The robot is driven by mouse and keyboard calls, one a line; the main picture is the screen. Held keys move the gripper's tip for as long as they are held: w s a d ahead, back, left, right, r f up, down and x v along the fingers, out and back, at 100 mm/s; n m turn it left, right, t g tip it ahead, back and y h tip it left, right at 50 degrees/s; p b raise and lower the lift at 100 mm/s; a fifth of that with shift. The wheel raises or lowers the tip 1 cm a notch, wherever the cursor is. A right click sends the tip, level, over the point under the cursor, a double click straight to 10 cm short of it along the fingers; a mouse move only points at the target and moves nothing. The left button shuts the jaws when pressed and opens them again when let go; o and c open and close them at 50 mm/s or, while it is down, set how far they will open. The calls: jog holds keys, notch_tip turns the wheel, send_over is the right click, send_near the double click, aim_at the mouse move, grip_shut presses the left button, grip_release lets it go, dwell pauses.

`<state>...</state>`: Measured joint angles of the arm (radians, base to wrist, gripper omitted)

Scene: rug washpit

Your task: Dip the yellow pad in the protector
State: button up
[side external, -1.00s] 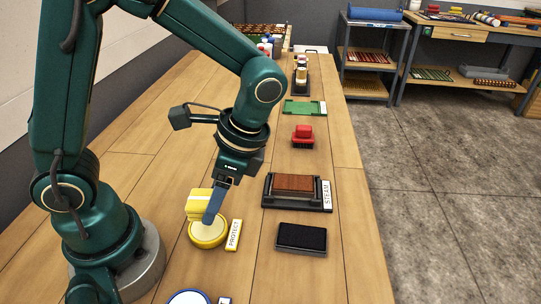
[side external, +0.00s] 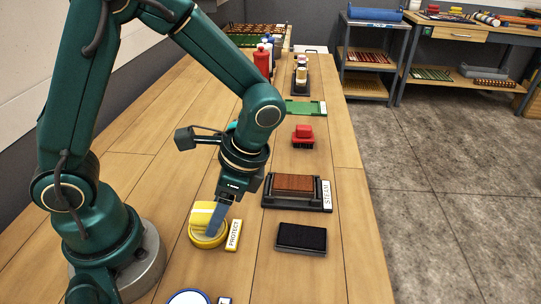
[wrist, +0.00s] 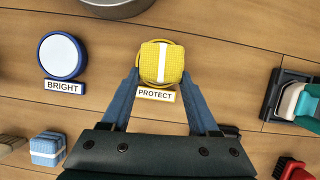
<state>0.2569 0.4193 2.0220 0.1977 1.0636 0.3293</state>
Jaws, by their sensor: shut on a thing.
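The yellow pad (side external: 201,217) with a pale stripe is between the blue fingers of my gripper (side external: 212,227), which is shut on it. It also shows in the wrist view (wrist: 152,58), with a fingertip on each side. The protector dish (side external: 208,244), round with a yellow rim, is directly below the pad, beside the PROTECT label (side external: 233,234). The pad sits down at the dish, within its rim as seen from above. The pad hides most of the dish's inside, and I cannot see whether its underside touches the contents.
A blue-rimmed BRIGHT dish (wrist: 62,56) and a blue pad (wrist: 47,149) are to the left in the wrist view. A black pad tray (side external: 301,238), the STEAM tray (side external: 270,199) and a red brush (side external: 302,136) stand right of the dish in the side view.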

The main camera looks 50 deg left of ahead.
jog(key=shift+f, duration=0.6)
dwell(1.4)
jog(key=shift+r, duration=0.1)
notch_tip(320, 180, up, 7)
dwell(0.8)
dwell(0.4)
